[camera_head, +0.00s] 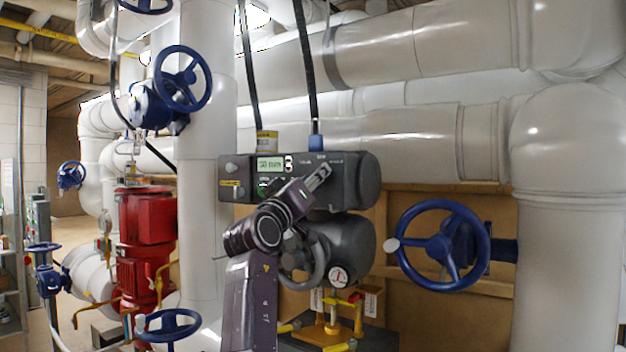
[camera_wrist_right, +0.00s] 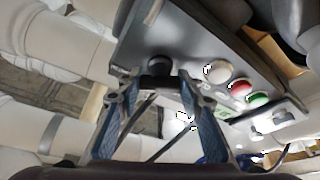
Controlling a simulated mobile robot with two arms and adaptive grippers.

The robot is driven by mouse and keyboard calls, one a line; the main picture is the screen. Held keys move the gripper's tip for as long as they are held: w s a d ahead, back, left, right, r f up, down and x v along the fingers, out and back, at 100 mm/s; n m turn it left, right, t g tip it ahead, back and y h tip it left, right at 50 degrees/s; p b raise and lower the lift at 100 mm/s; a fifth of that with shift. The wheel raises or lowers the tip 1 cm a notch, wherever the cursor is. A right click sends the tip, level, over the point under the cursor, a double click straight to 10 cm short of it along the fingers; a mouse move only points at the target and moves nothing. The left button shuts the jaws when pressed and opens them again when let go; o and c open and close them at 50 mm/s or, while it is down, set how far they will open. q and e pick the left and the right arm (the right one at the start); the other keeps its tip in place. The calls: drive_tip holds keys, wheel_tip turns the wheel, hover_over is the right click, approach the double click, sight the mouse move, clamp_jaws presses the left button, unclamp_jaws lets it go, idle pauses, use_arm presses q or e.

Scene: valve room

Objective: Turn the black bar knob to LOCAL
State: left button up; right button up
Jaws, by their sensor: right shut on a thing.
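The black bar knob (camera_wrist_right: 155,83) sits on the grey control panel (camera_wrist_right: 190,50) and shows between my fingertips in the right wrist view. My right gripper (camera_wrist_right: 155,79) has its two blue-padded fingers on either side of the knob and is shut on it. In the head view my right gripper (camera_head: 318,178) is at the front of the grey actuator housing (camera_head: 345,170), and it hides the knob there. The position the knob points to cannot be read. My left gripper is not in view.
White, red and green buttons (camera_wrist_right: 240,88) are on the panel beside the gripper. A lit display (camera_head: 270,164) is left of it. A grey handwheel (camera_head: 303,262) is below, close to my arm. A blue handwheel (camera_head: 482,245) stands to the right; a red motor (camera_head: 147,225) is at left.

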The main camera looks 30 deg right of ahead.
drive_tip(key=shift+r+n+y+p, duration=0.15)
drive_tip(key=shift+n+y+p, duration=0.15)
drive_tip(key=shift+n+p, duration=0.6)
drive_tip(key=n+y+p, duration=0.1)
drive_tip(key=n+p, duration=0.3)
drive_tip(key=p, duration=0.1)
drive_tip(key=n+y+p, duration=0.2)
drive_tip(key=n+p, duration=0.3)
drive_tip(key=p, duration=0.1)
drive_tip(key=n+y+p, duration=0.2)
drive_tip(key=n+p, duration=0.2)
drive_tip(key=p, duration=0.1)
drive_tip(key=shift+r+n+p, duration=0.2)
drive_tip(key=shift+n+p, duration=0.1)
drive_tip(key=shift+f+n+g+p, duration=0.15)
drive_tip(key=shift+n+g+p, duration=0.15)
drive_tip(key=shift+n+p, duration=0.4)
drive_tip(key=shift+f+n+g+y, duration=0.1)
drive_tip(key=shift+n+g+y, duration=0.2)
drive_tip(key=shift+n, duration=0.4)
drive_tip(key=n+g, duration=0.1)
drive_tip(key=n, duration=0.1)
drive_tip(key=n+g, duration=0.1)
drive_tip(key=n, duration=0.1)
drive_tip(key=shift+f+n+g, duration=0.15)
drive_tip(key=shift+n+g, duration=0.25)
drive_tip(key=o, duration=1.2)
drive_tip(key=shift+c, duration=0.2)
